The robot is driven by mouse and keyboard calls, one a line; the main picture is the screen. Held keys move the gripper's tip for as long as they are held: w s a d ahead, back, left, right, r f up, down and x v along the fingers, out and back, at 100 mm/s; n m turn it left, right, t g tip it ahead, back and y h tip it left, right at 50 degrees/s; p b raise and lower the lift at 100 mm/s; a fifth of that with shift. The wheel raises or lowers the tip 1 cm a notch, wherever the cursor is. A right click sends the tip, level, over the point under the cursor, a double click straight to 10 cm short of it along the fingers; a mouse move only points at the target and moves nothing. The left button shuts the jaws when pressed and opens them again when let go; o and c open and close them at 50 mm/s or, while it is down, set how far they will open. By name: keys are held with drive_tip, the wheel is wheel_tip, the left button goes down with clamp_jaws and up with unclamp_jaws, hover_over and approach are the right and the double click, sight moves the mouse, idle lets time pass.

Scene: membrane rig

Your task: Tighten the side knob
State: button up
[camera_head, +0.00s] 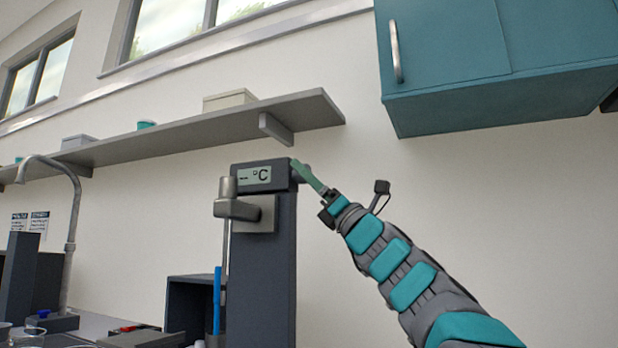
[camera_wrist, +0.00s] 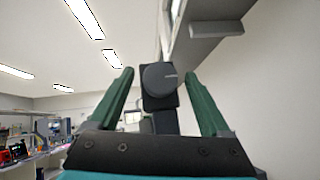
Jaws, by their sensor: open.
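The side knob (camera_wrist: 161,86) is a dark grey round knob, seen face-on in the wrist view. In the head view a small part of the knob (camera_head: 305,171) shows on the right side of the dark column (camera_head: 266,255), near its top. My gripper (camera_wrist: 159,75) is open, with one green finger on each side of the knob. Gaps show between both fingers and the knob, so I see no contact. In the head view my gripper (camera_head: 299,165) reaches the column's top from the right, and its near finger partly covers the knob.
The column carries a °C display (camera_head: 262,175) and a grey clamp (camera_head: 237,209). A grey wall shelf (camera_head: 190,133) runs above it. A teal cabinet (camera_head: 495,65) hangs at the upper right. The wall right of my arm is bare.

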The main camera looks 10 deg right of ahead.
clamp_jaws()
idle(0.6)
drive_tip(key=shift+s+a+r+m+t+h, duration=0.1)
drive_tip(key=shift+m+t+h, duration=0.25)
drive_tip(key=shift+m+h, duration=0.35)
drive_tip(key=shift+s+m+t+h, duration=0.1)
drive_tip(key=shift+m+t+h, duration=0.35)
drive_tip(key=shift+m, duration=0.35)
drive_tip(key=shift+m+t+h, duration=0.5)
drive_tip(key=shift+m+h, duration=0.75)
drive_tip(key=shift+m, duration=0.35)
drive_tip(key=m+h, duration=0.6)
drive_tip(key=shift+t, duration=0.3)
drive_tip(key=shift+r+m+h, duration=0.1)
drive_tip(key=shift+m+h, duration=0.2)
drive_tip(key=shift+m, duration=0.5)
